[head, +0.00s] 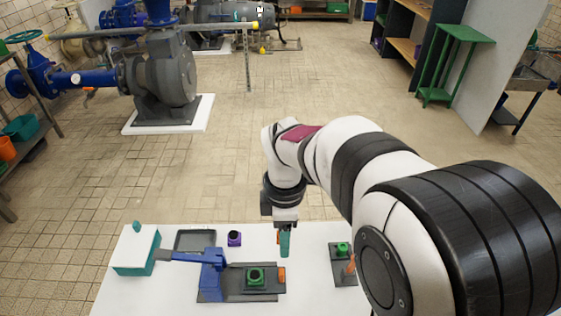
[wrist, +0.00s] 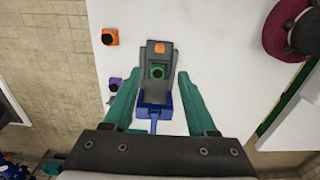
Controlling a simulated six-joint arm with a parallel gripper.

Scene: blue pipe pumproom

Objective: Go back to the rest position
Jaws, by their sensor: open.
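My gripper (head: 285,242) hangs above the white table, fingers pointing down, to the right of the purple part. In the wrist view, the teal fingers of my gripper (wrist: 158,78) are spread apart with nothing held between them. Below and beyond them lies a dark grey fixture (head: 236,280) with a blue clamp (head: 213,272). A green square part (head: 255,277) with a dark round opening sits on the fixture, and an orange block (head: 281,274) is at its end. The green part also shows in the wrist view (wrist: 157,71). The gripper is apart from these things.
A teal-and-white box (head: 135,250), a grey tray (head: 195,240) and a purple part (head: 234,238) stand at the table's left and back. A grey plate (head: 345,272) with a green part is at the right. Tiled floor behind the table is clear up to the pump (head: 165,75).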

